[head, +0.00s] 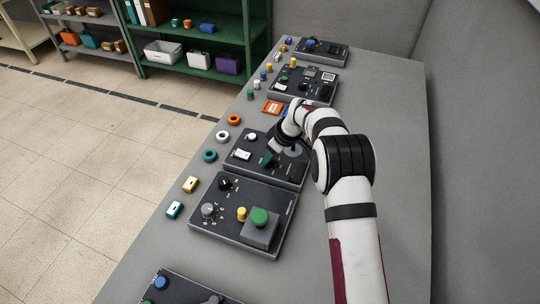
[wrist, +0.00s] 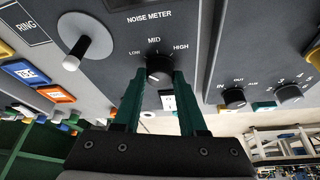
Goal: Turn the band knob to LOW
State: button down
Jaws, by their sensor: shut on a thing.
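The black band knob (wrist: 159,69) sits on a dark panel (wrist: 205,25), below the printed words LOW, MID and HIGH. LOW is to the left, MID at the middle and HIGH to the right. My gripper (wrist: 160,74) has green fingers, shut on the knob from both sides. The knob's pointer is too small to read clearly, so I cannot tell its exact setting. In the head view my gripper (head: 267,158) is down at the panel (head: 240,170), and the knob is hidden there.
A white switch (wrist: 168,101) is close to the fingers. A grey disc with a white-tipped peg (wrist: 85,42) stands nearby on the same panel. A neighbouring panel bears a green button (head: 260,217). Loose orange (head: 233,115) and teal (head: 210,151) rings lie along the table's left side.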

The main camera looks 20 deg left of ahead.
jog(key=shift+c, duration=2.3)
grip_release()
jog(key=v, duration=1.5)
jog(key=shift+r, duration=0.35)
jog(key=shift+d, duration=0.15)
